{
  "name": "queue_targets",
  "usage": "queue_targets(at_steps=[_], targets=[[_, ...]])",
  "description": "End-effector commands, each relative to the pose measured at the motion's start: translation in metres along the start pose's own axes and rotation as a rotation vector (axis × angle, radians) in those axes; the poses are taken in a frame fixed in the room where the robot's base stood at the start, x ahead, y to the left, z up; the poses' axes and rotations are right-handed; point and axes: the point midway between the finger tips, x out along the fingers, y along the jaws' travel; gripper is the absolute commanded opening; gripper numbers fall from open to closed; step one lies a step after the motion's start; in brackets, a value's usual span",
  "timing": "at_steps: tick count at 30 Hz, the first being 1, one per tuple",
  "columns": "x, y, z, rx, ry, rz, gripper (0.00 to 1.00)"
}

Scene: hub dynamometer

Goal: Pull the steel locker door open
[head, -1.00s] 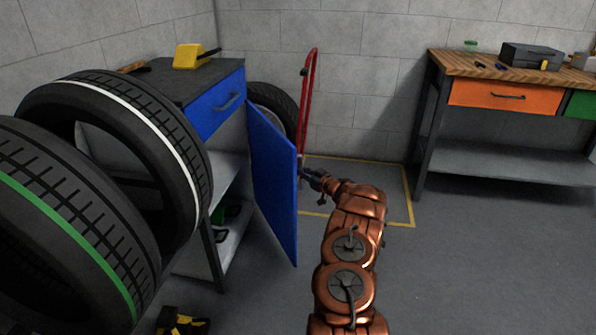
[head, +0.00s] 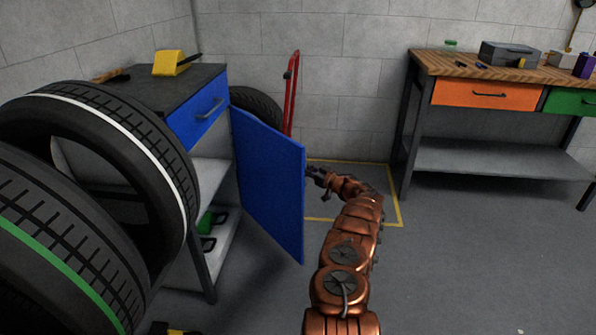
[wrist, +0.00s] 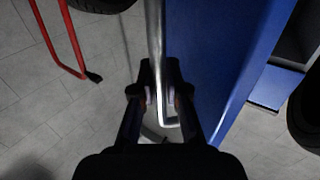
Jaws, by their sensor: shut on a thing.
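The blue locker door (head: 271,183) stands swung out from the dark-topped cabinet (head: 150,92), and the shelves behind it show. The door also fills the right middle of the wrist view (wrist: 215,70). My gripper (head: 314,174) is at the door's outer face, near its free edge. In the wrist view my gripper (wrist: 158,97) is shut on the door's upright steel handle (wrist: 155,45), with one finger on each side of the bar. In the head view the handle is hidden behind the door.
Large tyres (head: 95,170) stand at the left, close to the cabinet front. A red hand truck (head: 291,95) stands against the back wall behind the door. A workbench (head: 495,75) is at the right. The grey floor (head: 460,260) between is clear.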

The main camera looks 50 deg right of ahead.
Motion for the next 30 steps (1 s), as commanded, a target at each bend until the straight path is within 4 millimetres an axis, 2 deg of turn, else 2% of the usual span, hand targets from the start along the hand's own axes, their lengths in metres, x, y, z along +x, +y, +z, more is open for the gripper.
queue_targets(at_steps=[12, 26, 27, 30], targets=[[-0.011, 0.016, -0.001, -0.002, 0.001, 0.005, 0.00], [-0.013, 0.018, -0.001, -0.002, 0.002, 0.007, 0.00], [-0.013, 0.018, -0.001, -0.002, 0.001, 0.007, 0.16], [-0.013, 0.018, -0.001, -0.001, 0.001, 0.007, 0.26]])
